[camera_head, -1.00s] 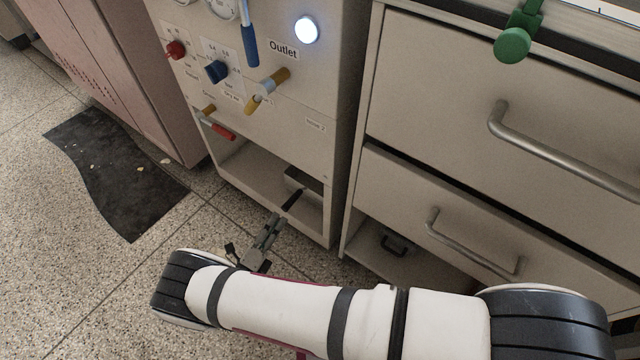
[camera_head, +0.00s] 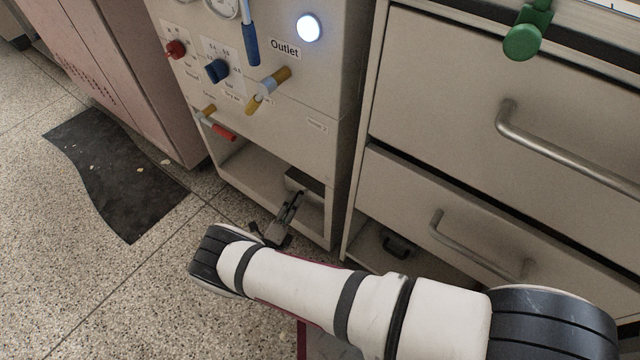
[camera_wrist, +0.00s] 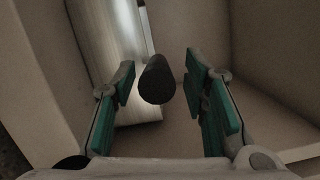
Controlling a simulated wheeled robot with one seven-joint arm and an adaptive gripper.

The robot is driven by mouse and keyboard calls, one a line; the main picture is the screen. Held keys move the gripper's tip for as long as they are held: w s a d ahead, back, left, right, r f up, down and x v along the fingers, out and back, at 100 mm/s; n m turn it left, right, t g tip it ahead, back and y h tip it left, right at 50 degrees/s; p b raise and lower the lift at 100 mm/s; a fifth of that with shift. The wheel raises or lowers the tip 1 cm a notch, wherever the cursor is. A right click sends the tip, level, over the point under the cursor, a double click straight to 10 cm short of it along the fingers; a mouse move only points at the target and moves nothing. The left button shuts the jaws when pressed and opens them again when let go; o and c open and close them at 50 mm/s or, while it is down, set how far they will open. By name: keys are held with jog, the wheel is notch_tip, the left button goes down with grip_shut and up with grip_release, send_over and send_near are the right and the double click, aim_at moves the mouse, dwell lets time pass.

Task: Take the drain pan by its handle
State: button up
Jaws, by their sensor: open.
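The drain pan is a grey metal box (camera_head: 308,182) inside the low open compartment of the outlet cabinet. Its shiny metal side shows at the upper left of the wrist view (camera_wrist: 108,40). Its black round handle (camera_wrist: 157,82) points toward the wrist camera. My gripper (camera_head: 292,200) reaches into the compartment in front of the pan. In the wrist view its green-padded fingers are open, one on each side of the handle, with visible gaps. In the head view the handle is hidden or merges with the fingers.
The compartment walls (camera_wrist: 270,60) are close around my gripper. Above are red (camera_head: 222,132) and yellow (camera_head: 268,90) valve handles. A drawer cabinet (camera_head: 440,100) stands at right, with a black handle (camera_head: 397,246) in its lower opening. The floor at left is open, with a dark mat (camera_head: 115,172).

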aim_at(300, 192)
jog(key=shift+x, duration=1.65)
jog(key=shift+f, duration=0.1)
grip_shut()
